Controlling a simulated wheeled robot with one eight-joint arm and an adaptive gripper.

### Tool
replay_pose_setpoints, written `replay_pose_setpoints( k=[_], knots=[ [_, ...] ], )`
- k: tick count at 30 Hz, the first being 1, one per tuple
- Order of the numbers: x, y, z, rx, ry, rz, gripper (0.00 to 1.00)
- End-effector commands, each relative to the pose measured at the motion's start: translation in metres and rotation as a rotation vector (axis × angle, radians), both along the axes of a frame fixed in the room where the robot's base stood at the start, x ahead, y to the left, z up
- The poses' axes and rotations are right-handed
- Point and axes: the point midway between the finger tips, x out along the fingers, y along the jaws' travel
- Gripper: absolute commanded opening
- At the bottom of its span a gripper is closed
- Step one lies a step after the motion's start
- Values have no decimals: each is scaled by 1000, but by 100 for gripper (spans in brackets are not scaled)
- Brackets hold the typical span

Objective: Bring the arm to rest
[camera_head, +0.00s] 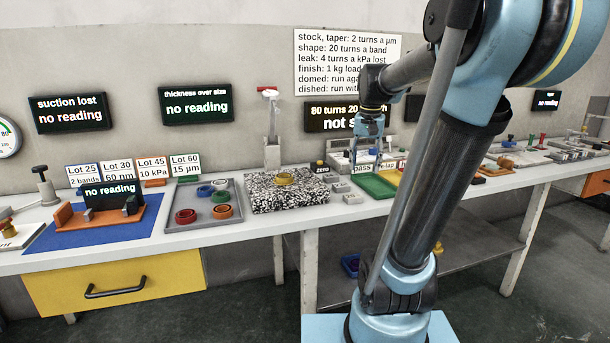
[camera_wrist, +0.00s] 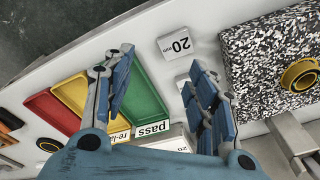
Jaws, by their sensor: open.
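My gripper (camera_head: 367,160) hangs fingers down over the bench (camera_head: 232,235), near the pass tray, in the head view. In the wrist view my gripper (camera_wrist: 160,62) has its two blue fingers spread wide apart, with nothing between them but bench top and small blocks beyond. Its height above the bench is hard to judge. My arm is raised and bent, reaching forward over the bench and hiding part of it in the head view.
A speckled granite plate (camera_head: 290,199) carries a yellow ring (camera_head: 284,178). The green pass tray (camera_head: 374,186) and small grey weights (camera_wrist: 179,43) lie near my fingers. A stand (camera_head: 271,130) rises behind the plate. A grey tray (camera_head: 222,217) holds several coloured rings.

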Motion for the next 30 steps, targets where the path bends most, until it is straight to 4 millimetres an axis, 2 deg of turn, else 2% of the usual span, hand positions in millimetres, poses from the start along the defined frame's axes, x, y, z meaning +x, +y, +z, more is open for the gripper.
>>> replay_pose_setpoints(
  k=[1, 6, 11, 18, 24, 30],
  knots=[
    [-16, 0, -9, -2, -4, 18, 52],
    [-63, 0, -41, -12, -19, 90, 52],
    [-104, 0, -76, -22, -35, 157, 52],
    [-160, 0, -135, -38, -56, 256, 52],
    [-191, 0, -175, -50, -69, 319, 52],
    [-202, 1, -191, -55, -75, 345, 52]
  ],
)
